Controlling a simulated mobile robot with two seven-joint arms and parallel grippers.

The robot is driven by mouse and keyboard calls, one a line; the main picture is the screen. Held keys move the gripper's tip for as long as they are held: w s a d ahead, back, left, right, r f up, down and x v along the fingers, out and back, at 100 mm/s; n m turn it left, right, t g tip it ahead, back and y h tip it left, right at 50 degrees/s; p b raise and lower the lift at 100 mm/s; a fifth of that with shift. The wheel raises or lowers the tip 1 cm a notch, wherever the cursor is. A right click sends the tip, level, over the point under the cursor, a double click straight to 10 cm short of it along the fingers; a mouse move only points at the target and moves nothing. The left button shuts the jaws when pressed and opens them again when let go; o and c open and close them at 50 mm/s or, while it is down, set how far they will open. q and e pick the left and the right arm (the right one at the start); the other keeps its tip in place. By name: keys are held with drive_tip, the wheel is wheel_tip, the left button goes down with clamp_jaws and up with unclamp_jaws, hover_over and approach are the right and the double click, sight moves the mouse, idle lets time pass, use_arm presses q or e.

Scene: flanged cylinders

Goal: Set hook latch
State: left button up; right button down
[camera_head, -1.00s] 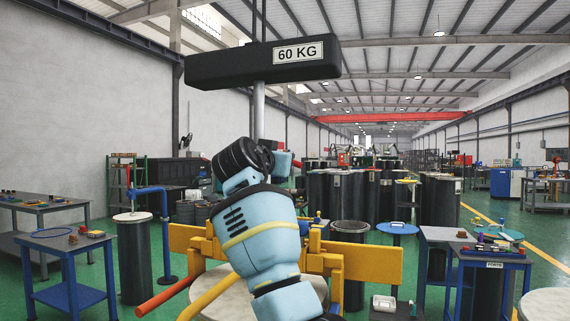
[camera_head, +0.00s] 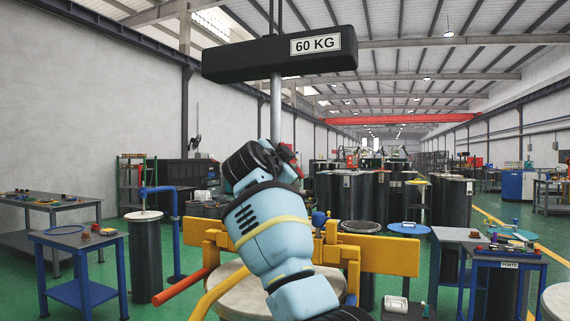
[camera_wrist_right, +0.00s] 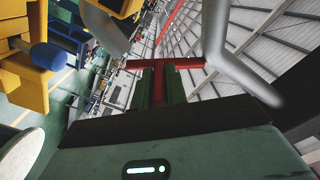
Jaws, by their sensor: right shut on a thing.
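My right gripper (camera_head: 288,158) is raised beside the grey rod (camera_head: 276,110) under the black hanging beam marked 60 KG (camera_head: 250,62); my own forearm hides most of it. In the right wrist view, its two green fingers (camera_wrist_right: 160,88) are shut on a red latch handle (camera_wrist_right: 183,63), a T-shaped piece with its stem between them. A bent grey metal hook (camera_wrist_right: 228,50) shows right beside the handle; whether they touch is not clear. My left gripper is not in view.
A yellow frame (camera_head: 385,254) with an orange-red bar (camera_head: 180,286) stands below my arm. It has a blue knob (camera_head: 319,218). A dark cylinder with a pale top (camera_head: 146,255) and a blue table (camera_head: 82,292) stand left. A tool-laden table (camera_head: 497,259) stands right.

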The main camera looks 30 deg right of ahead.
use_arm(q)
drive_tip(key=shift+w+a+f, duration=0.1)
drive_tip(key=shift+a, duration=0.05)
use_arm(e)
drive_tip(key=shift+w+a+f+m, duration=0.1)
drive_tip(key=shift+f+m, duration=0.05)
drive_tip(key=shift+m, duration=0.25)
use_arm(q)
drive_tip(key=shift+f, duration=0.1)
use_arm(e)
drive_tip(key=c, duration=1.4)
unclamp_jaws()
